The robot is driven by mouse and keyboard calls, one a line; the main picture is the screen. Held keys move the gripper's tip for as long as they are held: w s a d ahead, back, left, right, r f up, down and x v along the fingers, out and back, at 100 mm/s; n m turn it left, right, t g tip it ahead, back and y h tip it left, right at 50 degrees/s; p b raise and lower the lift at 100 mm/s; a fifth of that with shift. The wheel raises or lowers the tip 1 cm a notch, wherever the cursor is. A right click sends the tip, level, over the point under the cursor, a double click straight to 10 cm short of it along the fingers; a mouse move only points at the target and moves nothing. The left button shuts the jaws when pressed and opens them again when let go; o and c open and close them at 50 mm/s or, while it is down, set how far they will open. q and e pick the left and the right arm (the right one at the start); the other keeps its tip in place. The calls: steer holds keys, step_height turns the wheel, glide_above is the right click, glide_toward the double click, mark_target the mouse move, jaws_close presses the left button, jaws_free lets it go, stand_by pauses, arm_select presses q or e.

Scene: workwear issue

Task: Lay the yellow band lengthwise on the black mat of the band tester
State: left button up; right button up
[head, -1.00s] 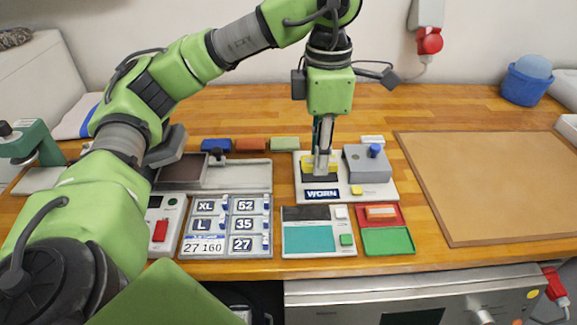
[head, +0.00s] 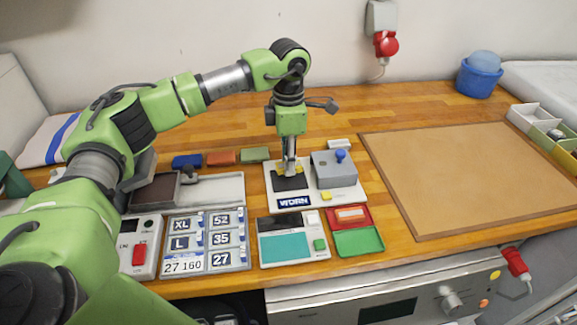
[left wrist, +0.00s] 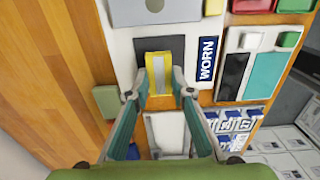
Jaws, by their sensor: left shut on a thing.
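The yellow band (left wrist: 158,72), with a pale grey stripe along it, is between the fingertips of my left gripper (left wrist: 160,96), which is shut on its near end. In the left wrist view the band runs along the long direction of the black mat (left wrist: 177,46) and overlaps it; whether it rests on it I cannot tell. In the head view my left gripper (head: 289,171) points down over the rear of the black mat (head: 292,184), with the band partly hidden behind the fingers. The band tester (head: 331,195) is a white base with a WORN label. My right gripper is not in view.
A grey box with a blue knob (head: 336,171) stands on the tester right of the mat. Red and green trays (head: 358,242), a teal panel (head: 285,247) and size-label tiles (head: 207,240) lie in front. A large brown board (head: 470,180) lies to the right.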

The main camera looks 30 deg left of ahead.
arm_select(q)
step_height(320, 180, down, 2)
steer(key=shift+f+p, duration=0.2)
steer(key=shift+p, duration=0.25)
steer(key=shift+f, duration=0.25)
steer(key=shift+f, duration=0.25)
steer(key=o, duration=0.8)
steer(key=shift+r, duration=0.1)
